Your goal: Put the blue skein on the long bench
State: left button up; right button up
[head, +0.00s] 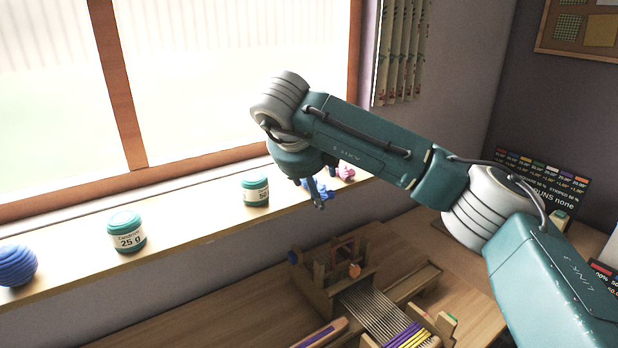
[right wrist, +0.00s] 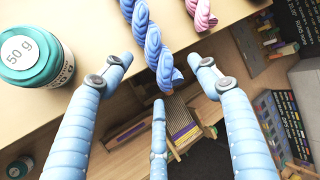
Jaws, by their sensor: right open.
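The blue skein (right wrist: 150,42) is a twisted hank lying on the pale window sill (right wrist: 105,20), its end jutting past the sill's edge. In the head view the blue skein (head: 327,190) is partly hidden behind my right gripper (head: 317,198). In the right wrist view my right gripper (right wrist: 162,75) is open, its fingers spread around the skein's near end without visibly closing on it. A long wooden bench top (head: 235,318) runs below the sill. My left gripper is not in view.
A pink skein (head: 344,173) lies right of the blue one. Green-lidded jars (head: 127,232) (head: 256,190) and a blue ball (head: 16,265) stand along the sill. A wooden loom (head: 322,290) occupies part of the bench; bare wood shows to its left.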

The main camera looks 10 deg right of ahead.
jog(key=x, duration=0.2)
jog(key=p+x, duration=0.1)
jog(key=shift+w+a, duration=0.2)
jog(key=shift+a, duration=0.05)
jog(key=shift+f, duration=0.2)
jog(key=shift+d, duration=0.1)
jog(key=c, duration=1.4)
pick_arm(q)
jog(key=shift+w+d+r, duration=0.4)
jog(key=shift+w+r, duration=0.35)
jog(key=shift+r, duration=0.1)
pick_arm(e)
jog(key=shift+o, duration=0.2)
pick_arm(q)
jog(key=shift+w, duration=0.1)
pick_arm(e)
jog(key=shift+r, duration=0.15)
